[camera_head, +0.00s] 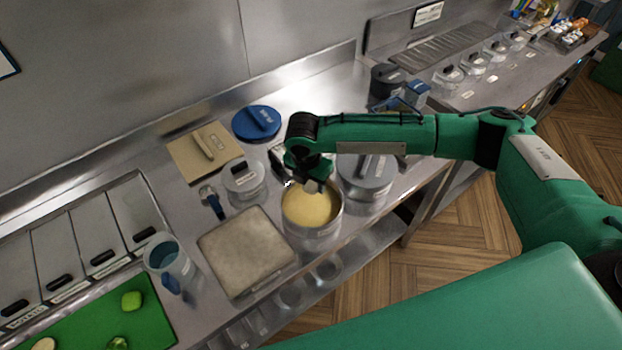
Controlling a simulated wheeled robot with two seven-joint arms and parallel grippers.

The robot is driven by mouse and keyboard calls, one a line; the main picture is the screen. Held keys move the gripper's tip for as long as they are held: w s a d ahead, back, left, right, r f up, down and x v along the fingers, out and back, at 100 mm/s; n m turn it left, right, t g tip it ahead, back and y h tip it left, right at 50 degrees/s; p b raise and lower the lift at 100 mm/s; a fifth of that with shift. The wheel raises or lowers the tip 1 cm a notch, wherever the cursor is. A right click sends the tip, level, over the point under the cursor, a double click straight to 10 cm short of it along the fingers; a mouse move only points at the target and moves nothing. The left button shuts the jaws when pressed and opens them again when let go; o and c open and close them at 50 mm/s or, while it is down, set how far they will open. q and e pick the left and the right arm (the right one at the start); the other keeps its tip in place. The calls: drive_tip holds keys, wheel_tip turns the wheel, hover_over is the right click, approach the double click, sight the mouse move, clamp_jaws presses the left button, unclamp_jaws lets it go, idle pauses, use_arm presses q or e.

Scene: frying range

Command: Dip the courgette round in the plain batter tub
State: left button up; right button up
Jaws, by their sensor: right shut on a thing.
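A round metal tub (311,228) of smooth yellow batter (309,207) stands open on the steel counter near its front edge. My right gripper (312,186) reaches in from the right and points down over the back part of this tub. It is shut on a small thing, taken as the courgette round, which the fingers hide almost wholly. I cannot tell whether it touches the batter. My left gripper is not in view.
A blue jug (168,259) stands near a green board (92,322) with cut vegetables.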

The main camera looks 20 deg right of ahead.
drive_tip(key=b, duration=0.4)
hover_over(312, 212)
drive_tip(key=f, duration=0.4)
drive_tip(key=shift+s+a+f, duration=0.1)
drive_tip(key=shift+a, duration=0.15)
drive_tip(key=shift+f+b, duration=1.4)
drive_tip(key=shift+f, duration=2.5)
drive_tip(key=shift+p, duration=0.4)
